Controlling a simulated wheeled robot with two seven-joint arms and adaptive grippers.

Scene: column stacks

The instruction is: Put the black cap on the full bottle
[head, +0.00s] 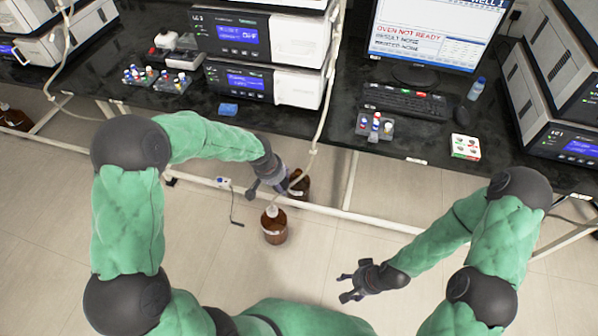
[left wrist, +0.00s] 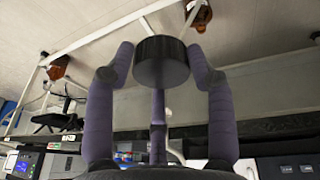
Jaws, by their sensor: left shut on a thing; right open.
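My left gripper (head: 266,189) is shut on the black cap. In the left wrist view the black cap (left wrist: 161,62) is a short dark cylinder between the fingers. In the head view the gripper hides the cap. A brown bottle (head: 274,228) with a pale open-looking neck stands on the floor, just below the left gripper in the picture. A second brown bottle (head: 300,187) stands behind it, beside the gripper, partly hidden, with a tube near its top. I cannot tell fill levels. My right gripper (head: 358,283) is open and empty over the floor.
The dark bench (head: 300,125) carries instruments, a monitor, a keyboard (head: 402,101) and vial racks. A white rail (head: 330,213) and a hanging tube (head: 322,110) run close to the bottles. The floor in front is clear. More brown bottles (head: 15,118) stand far left.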

